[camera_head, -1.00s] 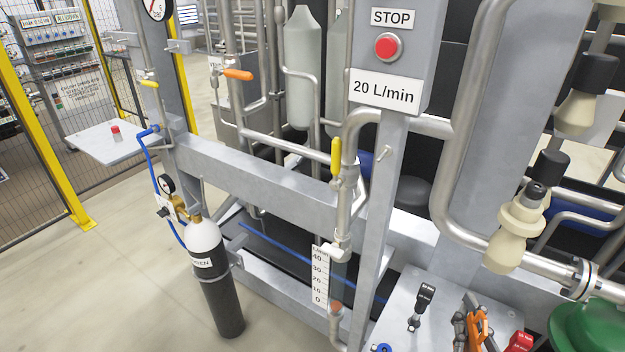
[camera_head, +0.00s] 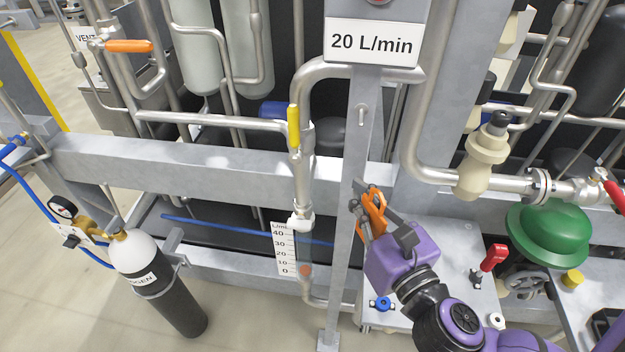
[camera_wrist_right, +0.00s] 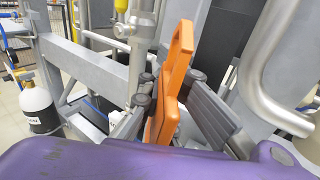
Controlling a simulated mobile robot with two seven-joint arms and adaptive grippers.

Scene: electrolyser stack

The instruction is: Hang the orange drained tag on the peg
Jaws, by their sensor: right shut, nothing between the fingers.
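The orange tag (camera_head: 374,208) stands upright at the fingers of my right gripper (camera_head: 364,212), in front of the grey post. In the right wrist view the tag (camera_wrist_right: 181,58) is a flat orange piece with a slot at its top, rising between the dark fingers (camera_wrist_right: 168,95). My right gripper is shut; I cannot make out a firm hold on the tag. The small metal peg (camera_head: 362,112) juts from the post under the 20 L/min sign, above the tag and apart from it. I cannot make out the peg in the wrist view. My left gripper is not in view.
A vertical pipe with a yellow handle (camera_head: 293,127) stands left of the post. A grey panel (camera_head: 455,300) with a red handle (camera_head: 494,257) and a blue knob (camera_head: 382,303) lies below. A green dome (camera_head: 550,232) is at right, a gas cylinder (camera_head: 160,285) at left.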

